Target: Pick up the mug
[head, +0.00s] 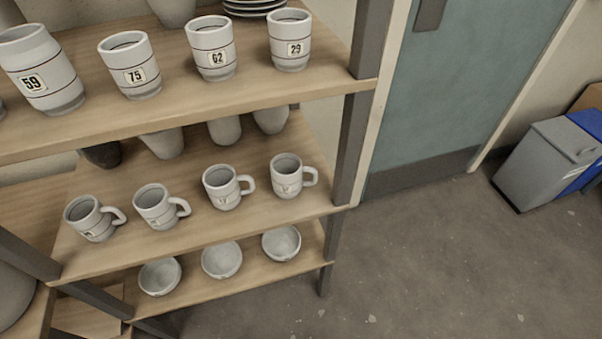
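Several light grey mugs with handles pointing right stand in a row on the middle shelf in the head view. From left to right, they include a far left mug (94,222), a second mug (158,210), a third mug (223,190) and a right mug (288,178). They look upright, and small labels on their fronts are too small to read with certainty. My gripper is not in view. Nothing shows which mug is meant.
The upper shelf (190,101) holds handleless cups labelled 59, 75, 62 and 29 above the mugs. Bowls (222,260) stand on the lower shelf. A dark post (350,150) bounds the right side. Open floor (450,260) lies right, with a grey bin (545,165) beyond.

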